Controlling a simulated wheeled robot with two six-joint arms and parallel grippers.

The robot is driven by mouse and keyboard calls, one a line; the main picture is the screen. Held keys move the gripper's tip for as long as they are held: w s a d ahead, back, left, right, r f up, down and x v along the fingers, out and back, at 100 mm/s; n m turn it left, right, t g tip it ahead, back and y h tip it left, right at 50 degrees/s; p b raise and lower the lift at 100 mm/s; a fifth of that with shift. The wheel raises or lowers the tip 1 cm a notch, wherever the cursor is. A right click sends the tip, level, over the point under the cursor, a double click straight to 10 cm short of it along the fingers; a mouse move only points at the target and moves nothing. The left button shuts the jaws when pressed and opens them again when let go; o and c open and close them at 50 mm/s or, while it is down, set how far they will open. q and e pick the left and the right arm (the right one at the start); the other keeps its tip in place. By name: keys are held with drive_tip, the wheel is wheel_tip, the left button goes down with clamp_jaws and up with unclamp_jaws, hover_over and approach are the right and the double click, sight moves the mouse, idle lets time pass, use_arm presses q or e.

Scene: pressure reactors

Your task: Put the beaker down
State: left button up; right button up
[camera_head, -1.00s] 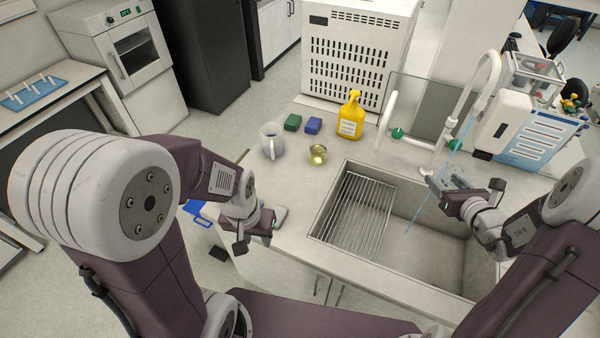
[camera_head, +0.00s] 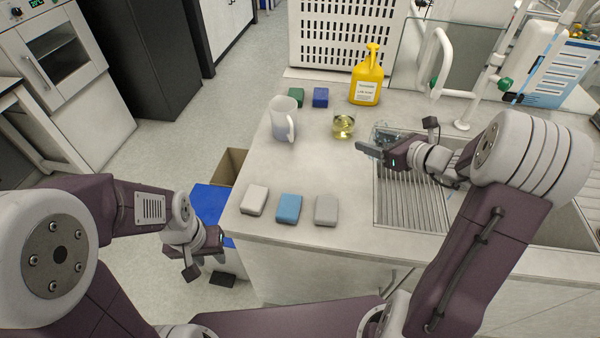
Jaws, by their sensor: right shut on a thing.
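A clear glass beaker (camera_head: 383,131) is in my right gripper (camera_head: 374,148), which is shut on it. The gripper reaches left over the counter, near the left edge of the sink. The beaker is partly hidden by the gripper, and I cannot tell if its base touches the counter. A second small beaker with yellow liquid (camera_head: 343,127) stands on the counter just to its left. My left gripper (camera_head: 206,256) is open and empty, low in front of the counter's left side.
A pitcher (camera_head: 283,122), green (camera_head: 296,97) and blue (camera_head: 320,97) blocks and a yellow bottle (camera_head: 366,82) stand behind. White (camera_head: 254,200), light-blue (camera_head: 289,208) and grey (camera_head: 326,210) blocks line the front. The middle counter is clear. The sink rack (camera_head: 405,205) lies right.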

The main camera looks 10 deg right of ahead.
drive_tip(key=shift+d+f, duration=0.2)
drive_tip(key=shift+f, duration=0.05)
drive_tip(key=b, duration=0.3)
hover_over(327, 174)
wheel_tip(327, 174, down, 7)
drive_tip(key=shift+a+r, duration=0.1)
wheel_tip(327, 174, down, 4)
drive_tip(key=shift+r, duration=0.1)
drive_tip(key=shift+f, duration=0.2)
drive_tip(key=shift+f+b, duration=0.15)
drive_tip(key=shift+b, duration=0.25)
drive_tip(key=o, duration=1.4)
